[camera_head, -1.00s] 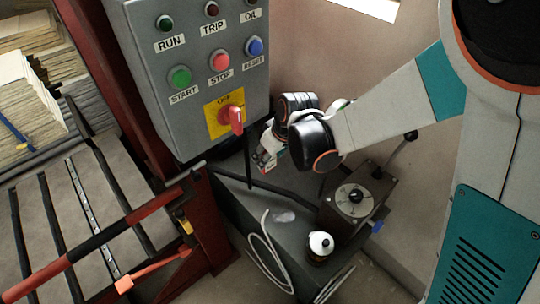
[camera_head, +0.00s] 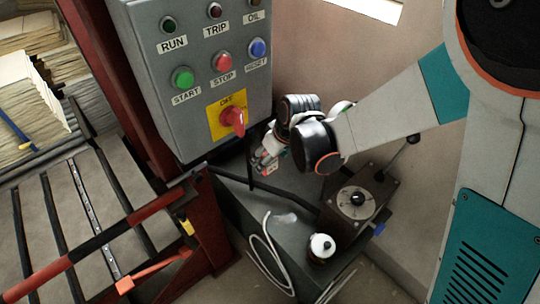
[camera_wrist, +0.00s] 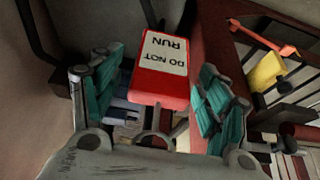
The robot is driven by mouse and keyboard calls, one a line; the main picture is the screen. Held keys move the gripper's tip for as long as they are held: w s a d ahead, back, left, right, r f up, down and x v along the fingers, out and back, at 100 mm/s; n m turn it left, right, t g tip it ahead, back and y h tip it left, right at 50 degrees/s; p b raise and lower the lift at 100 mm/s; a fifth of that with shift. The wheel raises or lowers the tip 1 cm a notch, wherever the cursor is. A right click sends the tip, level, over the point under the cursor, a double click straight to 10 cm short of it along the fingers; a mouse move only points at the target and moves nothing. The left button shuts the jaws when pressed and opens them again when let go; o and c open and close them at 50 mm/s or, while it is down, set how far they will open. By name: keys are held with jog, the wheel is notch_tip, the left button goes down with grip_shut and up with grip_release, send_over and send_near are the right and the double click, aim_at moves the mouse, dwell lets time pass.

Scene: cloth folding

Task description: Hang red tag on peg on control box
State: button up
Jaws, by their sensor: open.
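The red tag (camera_wrist: 160,92) with a white "DO NOT RUN" label, upside down in the wrist view, is between the two teal finger pads of my gripper (camera_wrist: 158,88). The fingers are open, with gaps on both sides of the tag. What supports the tag cannot be told. In the head view my gripper (camera_head: 266,160) is just below the lower right of the grey control box (camera_head: 150,100), and the wrist partly hides it. The box has lamps, START, STOP and RESET buttons and a red rotary switch (camera_head: 233,121) on a yellow plate. I cannot make out the peg.
Below my gripper is a dark cabinet top (camera_head: 245,205) with a dial unit (camera_head: 352,202), a white-capped bottle (camera_head: 321,247) and a white cable (camera_head: 262,250). A red post and a roller frame (camera_head: 120,215) stand to the left. A pale wall is behind.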

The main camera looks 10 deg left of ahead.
jog(key=shift+r, duration=0.15)
jog(key=shift+s+d+r, duration=0.1)
jog(key=shift+d+r, duration=0.05)
jog(key=shift+r, duration=0.15)
jog(key=s+d, duration=0.8)
jog(key=d, duration=0.1)
jog(key=shift+s, duration=0.15)
jog(key=s+d+r+m+t+h, duration=0.1)
jog(key=s+d+r+m, duration=0.3)
jog(key=d+r, duration=0.4)
jog(key=s+d+r+m+t+h, duration=0.2)
jog(key=s+d+r+m+t, duration=0.1)
jog(key=d+r, duration=0.6)
jog(key=shift+s+d+m, duration=0.4)
jog(key=shift+s+m, duration=0.5)
jog(key=shift+m, duration=0.4)
dwell(0.5)
